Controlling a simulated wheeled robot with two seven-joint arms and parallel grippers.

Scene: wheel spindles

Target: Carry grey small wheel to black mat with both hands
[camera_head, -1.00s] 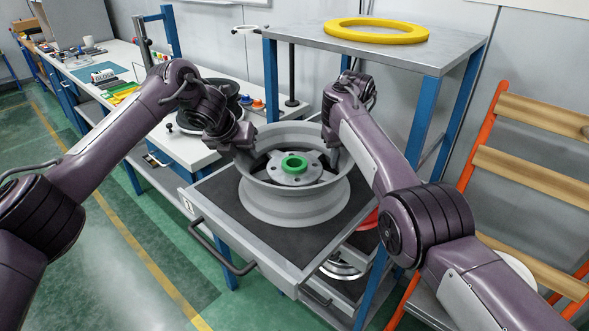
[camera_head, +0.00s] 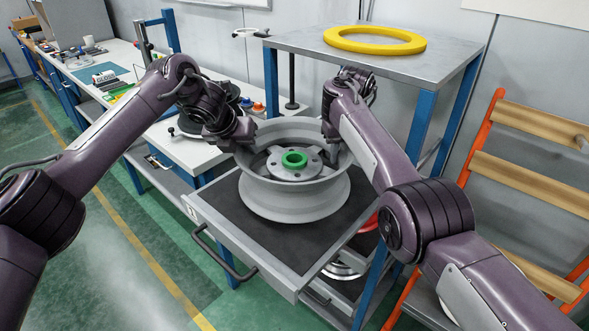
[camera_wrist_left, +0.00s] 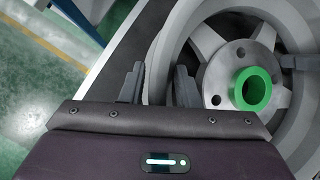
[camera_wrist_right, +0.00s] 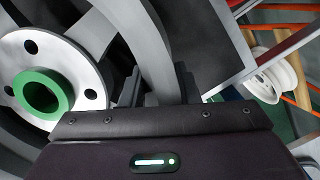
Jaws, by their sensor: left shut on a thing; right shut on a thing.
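The grey small wheel (camera_head: 294,193) is upright on its axis over the open drawer, with a green ring (camera_head: 294,160) at its hub. My left gripper (camera_head: 243,146) is shut on the left side of its rim; the left wrist view shows the fingers (camera_wrist_left: 158,84) on both sides of the rim wall. My right gripper (camera_head: 333,147) is shut on the right side of the rim, as the right wrist view (camera_wrist_right: 155,88) also shows. A black mat (camera_head: 270,238) lines the drawer under the wheel; whether the wheel touches it is hard to tell.
The drawer (camera_head: 235,250) has a dark handle in front. A metal shelf (camera_head: 300,40) with a yellow ring (camera_head: 375,40) stands behind. A white table (camera_head: 200,152) at the left holds a dark round object, partly hidden by my left arm. An orange rack (camera_head: 480,150) stands at the right.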

